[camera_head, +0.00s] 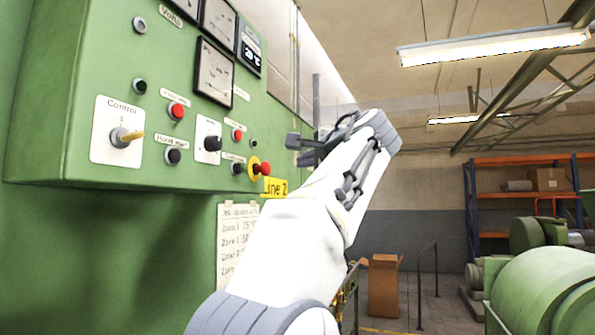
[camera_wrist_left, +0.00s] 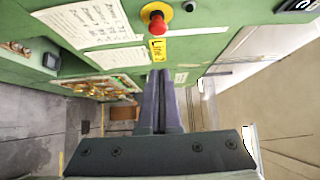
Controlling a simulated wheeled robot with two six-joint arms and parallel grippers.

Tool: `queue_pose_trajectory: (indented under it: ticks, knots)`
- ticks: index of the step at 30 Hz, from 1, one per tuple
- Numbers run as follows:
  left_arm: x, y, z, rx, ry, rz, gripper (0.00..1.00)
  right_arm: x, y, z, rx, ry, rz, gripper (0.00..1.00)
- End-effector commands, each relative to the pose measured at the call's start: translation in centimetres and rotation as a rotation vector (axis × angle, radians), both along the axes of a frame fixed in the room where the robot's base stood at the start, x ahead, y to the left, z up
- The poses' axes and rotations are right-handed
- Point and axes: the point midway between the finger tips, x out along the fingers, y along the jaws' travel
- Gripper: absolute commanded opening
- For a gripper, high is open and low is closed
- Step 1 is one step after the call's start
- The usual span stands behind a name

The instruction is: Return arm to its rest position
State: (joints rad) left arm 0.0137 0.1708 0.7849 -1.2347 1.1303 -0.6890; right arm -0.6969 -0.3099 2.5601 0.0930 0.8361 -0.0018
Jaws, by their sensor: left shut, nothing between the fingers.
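My left arm (camera_head: 300,235) is white and reaches up from the bottom middle of the head view, in front of the green control cabinet. My left gripper (camera_head: 300,147) is at the cabinet's right edge, partly hidden behind my wrist. In the left wrist view its two dark fingers (camera_wrist_left: 160,105) lie together, shut and empty. They point toward the yellow "Line 2" label (camera_wrist_left: 158,48) and the red emergency button (camera_wrist_left: 156,17). The fingers look apart from the button. In the head view the red button (camera_head: 264,168) sits on a yellow ring just left of my wrist. My right gripper is not in view.
The green cabinet (camera_head: 60,90) fills the left, with a yellow-handled control switch (camera_head: 126,137), gauges and several buttons. A paper sheet (camera_head: 236,240) hangs below. A cardboard box (camera_head: 384,285), shelving (camera_head: 515,165) and a green machine (camera_head: 545,290) stand right. Open floor lies between.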

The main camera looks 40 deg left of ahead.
Motion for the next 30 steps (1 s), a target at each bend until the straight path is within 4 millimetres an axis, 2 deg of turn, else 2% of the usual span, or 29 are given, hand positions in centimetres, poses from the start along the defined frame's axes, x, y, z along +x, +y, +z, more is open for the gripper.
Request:
queue_pose_trajectory:
  ticks: [17, 20, 23, 26, 30]
  knots:
    - [-0.1, -0.1, 0.0, 0.000, 0.001, 0.000, 0.00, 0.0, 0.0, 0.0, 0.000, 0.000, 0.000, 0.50]
    - [0.4, -0.6, -0.8, -0.014, 0.008, -0.019, 0.00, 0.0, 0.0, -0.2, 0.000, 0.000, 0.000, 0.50]
    - [1.9, -2.4, -3.5, -0.064, 0.036, -0.085, 0.00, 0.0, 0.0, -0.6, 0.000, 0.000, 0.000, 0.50]
    - [4.0, -5.9, -8.5, -0.164, 0.086, -0.192, 0.00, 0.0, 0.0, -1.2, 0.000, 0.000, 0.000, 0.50]
    - [5.6, -12.1, -17.2, -0.345, 0.178, -0.344, 0.00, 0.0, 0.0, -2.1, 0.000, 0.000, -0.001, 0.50]
